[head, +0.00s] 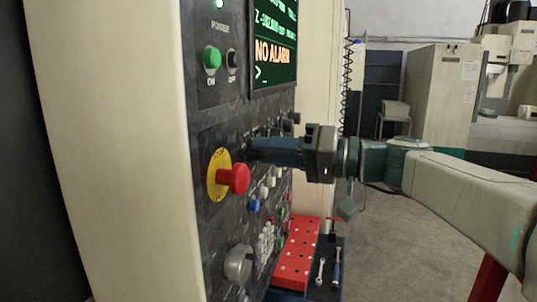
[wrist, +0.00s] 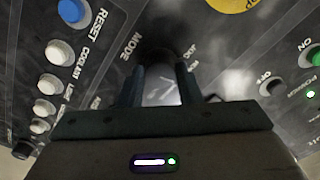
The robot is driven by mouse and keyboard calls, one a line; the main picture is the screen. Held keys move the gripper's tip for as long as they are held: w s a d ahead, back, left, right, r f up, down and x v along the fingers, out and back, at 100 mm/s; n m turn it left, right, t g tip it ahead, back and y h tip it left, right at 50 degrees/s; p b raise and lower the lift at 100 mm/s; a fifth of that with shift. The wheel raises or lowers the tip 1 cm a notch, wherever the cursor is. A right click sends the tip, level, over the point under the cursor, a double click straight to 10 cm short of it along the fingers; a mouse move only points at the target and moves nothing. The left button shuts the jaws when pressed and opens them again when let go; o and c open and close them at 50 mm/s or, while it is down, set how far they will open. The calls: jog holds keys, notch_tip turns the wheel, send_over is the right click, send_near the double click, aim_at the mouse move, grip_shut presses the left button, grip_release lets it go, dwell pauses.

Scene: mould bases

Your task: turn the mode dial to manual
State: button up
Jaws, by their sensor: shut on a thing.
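The control panel (head: 215,125) fills the left of the head view. My gripper (head: 256,148) reaches it from the right, its fingertips at the panel just right of and above the red emergency stop. In the wrist view my gripper (wrist: 162,88) has its two fingers around the mode dial (wrist: 160,88), beside the printed word MODE. The jaws are shut on the dial. The dial's pointer and most of the labels around it are hidden or blurred, so I cannot tell its setting. In the head view the fingers hide the dial.
The red emergency stop (head: 236,179) juts out close to the fingers. A blue RESET button (wrist: 72,12) and several white buttons lie near the dial. A red perforated block (head: 297,250) and wrenches (head: 320,271) lie below. Open floor is on the right.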

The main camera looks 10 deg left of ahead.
jog(key=m, duration=0.1)
jog(key=m+b, duration=0.1)
jog(key=m, duration=0.1)
jog(key=shift+f, duration=0.3)
jog(key=shift+m, duration=1.5)
jog(key=o, duration=1)
jog(key=shift+r, duration=0.1)
jog(key=shift+d+r, duration=0.1)
jog(key=d+b, duration=0.1)
jog(key=d, duration=0.3)
jog(key=d+b, duration=0.1)
jog(key=d, duration=0.4)
jog(key=s+d+b, duration=0.1)
jog(key=d, duration=0.3)
jog(key=shift+d+b, duration=0.3)
jog(key=shift+d, duration=0.1)
